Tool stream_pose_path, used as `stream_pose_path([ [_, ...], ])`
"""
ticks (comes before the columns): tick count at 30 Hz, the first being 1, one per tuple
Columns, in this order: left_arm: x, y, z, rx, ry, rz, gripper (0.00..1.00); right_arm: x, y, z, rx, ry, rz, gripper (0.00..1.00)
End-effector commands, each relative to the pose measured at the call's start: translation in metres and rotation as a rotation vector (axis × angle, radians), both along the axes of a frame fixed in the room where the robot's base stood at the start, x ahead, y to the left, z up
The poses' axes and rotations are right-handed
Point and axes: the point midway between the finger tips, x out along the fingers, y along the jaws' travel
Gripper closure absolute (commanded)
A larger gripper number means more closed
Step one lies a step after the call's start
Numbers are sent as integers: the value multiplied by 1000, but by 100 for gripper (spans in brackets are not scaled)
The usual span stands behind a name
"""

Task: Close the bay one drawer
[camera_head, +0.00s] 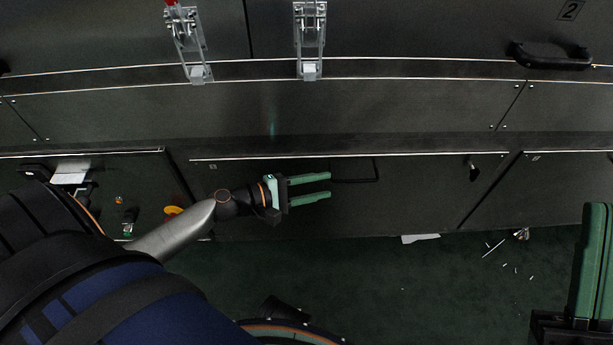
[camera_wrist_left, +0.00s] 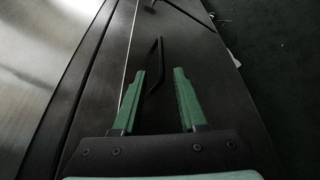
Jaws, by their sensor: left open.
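The drawer front (camera_head: 415,190) is a wide dark panel low on the machine, with a bright top edge. I cannot tell how far out it stands. Its black bar handle (camera_head: 377,170) also shows in the wrist view (camera_wrist_left: 154,66), lying between and just past the fingertips. My left gripper (camera_head: 330,186) is open and empty, its green fingers pointing right at the handle's left end in the head view. It also shows in the wrist view (camera_wrist_left: 160,72). No contact with the handle is clear. My right gripper (camera_head: 598,207) shows only partly at the lower right edge.
Two clear latches (camera_head: 187,45) (camera_head: 310,40) hang on the upper panels. A black handle (camera_head: 550,57) sits at the upper right. A small latch or key (camera_head: 473,171) is on the drawer's right side. Paper and scraps (camera_head: 420,238) lie on the dark green floor.

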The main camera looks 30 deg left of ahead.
Motion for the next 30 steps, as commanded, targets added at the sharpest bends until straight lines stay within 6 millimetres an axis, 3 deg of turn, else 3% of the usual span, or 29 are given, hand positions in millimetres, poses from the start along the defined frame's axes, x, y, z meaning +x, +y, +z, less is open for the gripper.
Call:
stream_pose_path([
  [9,-24,17,6,-1,1,-1,58,0,-1,5,3,-4,0,100],
  [26,-25,18,6,1,0,-1,58,0,-1,5,-1,-8,1,100],
  [30,-24,13,7,70,-36,-4,58,0,-1,5,-1,-8,1,100],
])
